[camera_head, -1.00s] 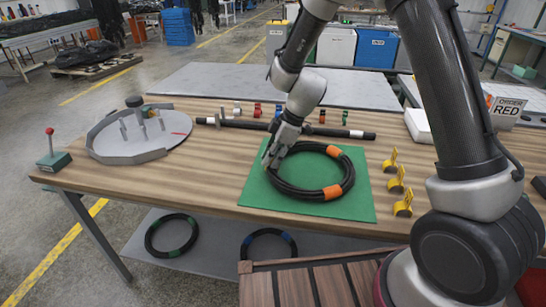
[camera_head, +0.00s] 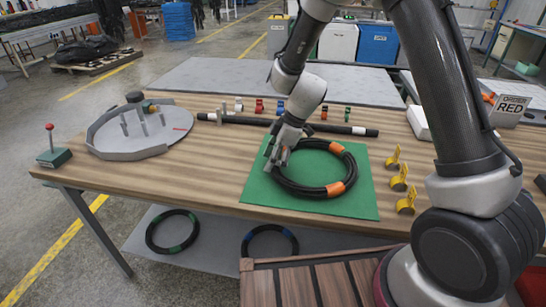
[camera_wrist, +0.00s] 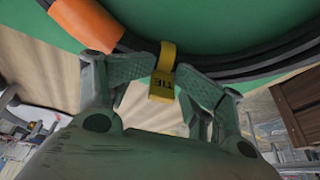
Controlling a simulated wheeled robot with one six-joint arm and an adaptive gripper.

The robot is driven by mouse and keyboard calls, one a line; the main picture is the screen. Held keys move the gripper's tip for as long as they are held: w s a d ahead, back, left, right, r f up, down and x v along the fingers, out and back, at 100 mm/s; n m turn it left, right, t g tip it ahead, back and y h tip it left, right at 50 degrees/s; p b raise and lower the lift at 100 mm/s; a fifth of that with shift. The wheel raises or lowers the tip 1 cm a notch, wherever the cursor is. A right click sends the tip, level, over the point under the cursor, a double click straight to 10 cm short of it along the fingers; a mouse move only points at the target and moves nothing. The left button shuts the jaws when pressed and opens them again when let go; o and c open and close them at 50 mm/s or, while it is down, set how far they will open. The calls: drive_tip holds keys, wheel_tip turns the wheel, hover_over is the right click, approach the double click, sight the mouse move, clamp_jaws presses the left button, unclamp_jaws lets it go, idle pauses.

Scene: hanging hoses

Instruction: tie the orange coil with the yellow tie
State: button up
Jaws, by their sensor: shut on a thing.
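The orange coil is a black hose ring with orange bands (camera_head: 335,189), lying flat on a green mat (camera_head: 355,209) on the table. My gripper (camera_head: 274,166) is low at the coil's left side. The tie lies against the black hose bundle (camera_wrist: 225,66), near an orange band (camera_wrist: 88,22). Whether it passes fully around the hose is hidden. In the head view the held tie cannot be made out.
Three yellow ties (camera_head: 399,179) stand on the table right of the mat. A black bar (camera_head: 345,129) lies behind it, with small coloured pieces beyond. A round grey fixture with pegs (camera_head: 143,131) is at left. Green-banded (camera_head: 172,232) and blue-banded (camera_head: 270,241) coils lie below the table.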

drive_tip(key=v, duration=1.1)
drive_tip(key=s+d+r+m+t+h, duration=0.2)
drive_tip(key=s+d+r+m, duration=0.6)
drive_tip(key=s+d, duration=0.4)
drive_tip(key=s+d+r+m+t+h, duration=0.2)
drive_tip(key=s+d+r+m, duration=0.6)
drive_tip(key=s+d, duration=0.4)
drive_tip(key=shift+s+d+r+m, duration=0.3)
drive_tip(key=shift+d+r+m, duration=0.1)
drive_tip(key=shift+d+m, duration=0.45)
